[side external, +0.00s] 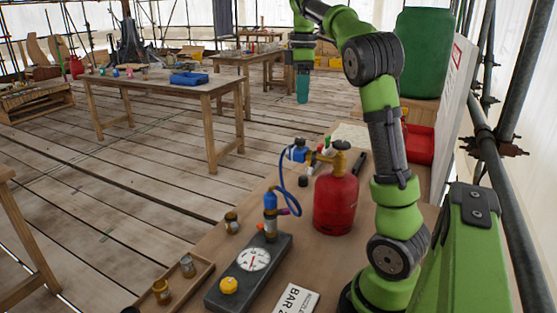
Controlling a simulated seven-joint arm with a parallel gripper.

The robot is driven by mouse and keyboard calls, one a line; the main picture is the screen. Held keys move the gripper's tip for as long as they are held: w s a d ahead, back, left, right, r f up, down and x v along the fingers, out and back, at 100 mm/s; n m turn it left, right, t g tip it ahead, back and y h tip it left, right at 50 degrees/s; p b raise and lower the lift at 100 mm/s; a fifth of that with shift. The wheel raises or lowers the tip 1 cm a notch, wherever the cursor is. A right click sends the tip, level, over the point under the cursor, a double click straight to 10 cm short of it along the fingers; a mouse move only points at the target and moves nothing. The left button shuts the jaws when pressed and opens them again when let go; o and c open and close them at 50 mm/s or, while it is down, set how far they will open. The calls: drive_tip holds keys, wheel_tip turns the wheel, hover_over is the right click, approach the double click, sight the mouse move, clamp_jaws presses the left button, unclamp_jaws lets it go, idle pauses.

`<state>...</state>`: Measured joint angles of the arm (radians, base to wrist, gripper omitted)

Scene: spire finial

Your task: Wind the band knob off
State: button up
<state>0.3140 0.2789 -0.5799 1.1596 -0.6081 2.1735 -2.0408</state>
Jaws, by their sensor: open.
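My gripper (303,90) hangs at the top centre, pointing down, with teal fingers. It is open, with nothing seen between the fingers, and is well above and apart from the bench items. A grey gauge box (243,283) with a round white dial (254,259) and a yellow knob (229,286) lies on the bench. A red gas cylinder (336,204) stands upright behind it, with a brass valve and a blue knob (298,151). A blue hose runs from the valve down to a blue fitting by the box. I cannot tell which part is the band knob.
A shallow wooden tray (205,270) left of the box holds small brass-coloured pieces (162,291). Another small banded piece (232,222) stands on the bench. A white label card (292,300) lies at the front. Open plank floor and other wooden tables lie beyond.

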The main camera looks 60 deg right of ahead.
sight(300, 139)
wheel_tip(300, 139, down, 12)
drive_tip(key=shift+f, duration=0.2)
drive_tip(key=c, duration=1.1)
